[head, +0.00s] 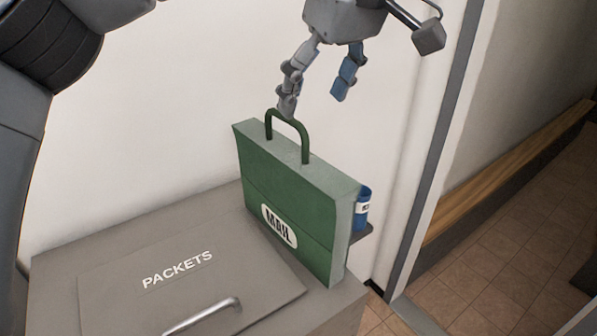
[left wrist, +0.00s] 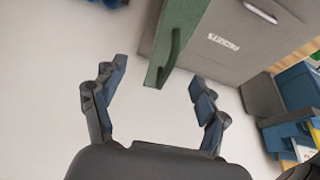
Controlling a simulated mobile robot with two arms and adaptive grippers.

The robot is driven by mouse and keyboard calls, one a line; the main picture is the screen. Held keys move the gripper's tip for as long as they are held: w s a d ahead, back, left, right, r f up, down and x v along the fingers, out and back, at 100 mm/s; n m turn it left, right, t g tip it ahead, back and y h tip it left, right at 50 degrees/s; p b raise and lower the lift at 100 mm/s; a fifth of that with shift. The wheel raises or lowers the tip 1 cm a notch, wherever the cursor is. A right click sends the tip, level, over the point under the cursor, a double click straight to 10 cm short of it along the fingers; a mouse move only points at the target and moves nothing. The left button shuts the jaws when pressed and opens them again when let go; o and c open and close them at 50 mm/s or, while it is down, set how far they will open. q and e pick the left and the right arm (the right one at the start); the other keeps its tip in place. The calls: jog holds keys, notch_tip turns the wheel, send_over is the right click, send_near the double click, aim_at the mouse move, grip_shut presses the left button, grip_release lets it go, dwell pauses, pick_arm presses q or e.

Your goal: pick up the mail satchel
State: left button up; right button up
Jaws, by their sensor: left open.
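The green mail satchel (head: 290,205) stands upright on the right end of the grey packets cabinet (head: 110,240). It has a white MAIL label and a dark green looped handle (head: 288,125) on its top. My left gripper (head: 315,108) is open and empty above the satchel, with one finger close to the handle in the picture. I cannot tell whether that finger touches it. In the left wrist view the handle (left wrist: 170,55) lies ahead of and between the open fingers (left wrist: 158,92). My right gripper is not in view.
The cabinet lid reads PACKETS and has a metal handle (head: 203,317). A blue cylindrical item (head: 362,208) shows behind the satchel's right side. A white wall (head: 170,120) stands behind. An opening at right shows a wooden bench (head: 510,170) and tiled floor.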

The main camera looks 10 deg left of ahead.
pick_arm(q)
send_over(293, 154)
jog(key=s+d, duration=0.1)
jog(key=s, duration=0.2)
jog(key=f, duration=0.4)
jog(key=shift+w+d+f, duration=0.2)
jog(key=shift+f, duration=0.15)
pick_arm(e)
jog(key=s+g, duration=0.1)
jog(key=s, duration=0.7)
pick_arm(q)
jog(key=shift+w+a+f, duration=0.25)
jog(key=shift+w+f, duration=0.55)
jog(key=shift+f, duration=0.3)
jog(key=shift+p+x, duration=0.9)
jog(key=shift+x, duration=0.2)
jog(key=x, duration=0.3)
jog(key=shift+w+f+p, duration=0.15)
jog(key=shift+p, duration=0.15)
jog(key=c, duration=0.8)
grip_shut()
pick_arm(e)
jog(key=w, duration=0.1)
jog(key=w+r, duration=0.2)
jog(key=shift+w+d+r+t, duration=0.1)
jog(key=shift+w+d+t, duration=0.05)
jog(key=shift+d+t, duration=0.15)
